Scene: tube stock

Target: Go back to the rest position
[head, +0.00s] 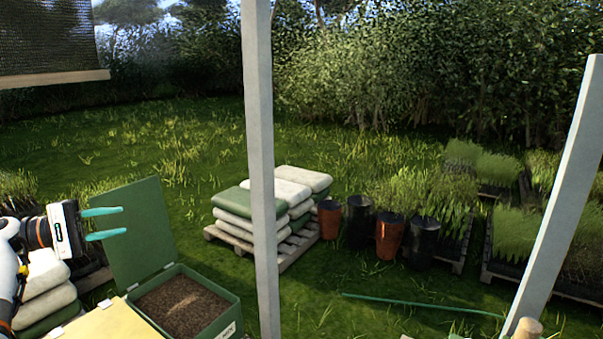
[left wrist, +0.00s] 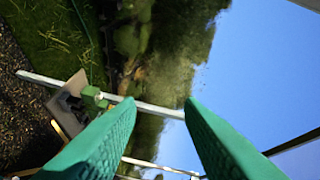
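My left gripper (head: 124,222) is at the left edge of the head view, with its two teal fingers pointing right. The fingers are apart with nothing between them, in front of the raised green lid of a box. The left wrist view shows the same gripper (left wrist: 159,104) with a clear gap between its ribbed fingertips, and foliage and sky behind. My right gripper is not in view.
A green box (head: 229,328) of brown soil stands open below the left gripper, beside a yellow board (head: 105,325). Grey posts (head: 262,170) (head: 565,200) rise in front. Stacked sacks (head: 290,190), pots (head: 390,235) and plant trays lie beyond on grass.

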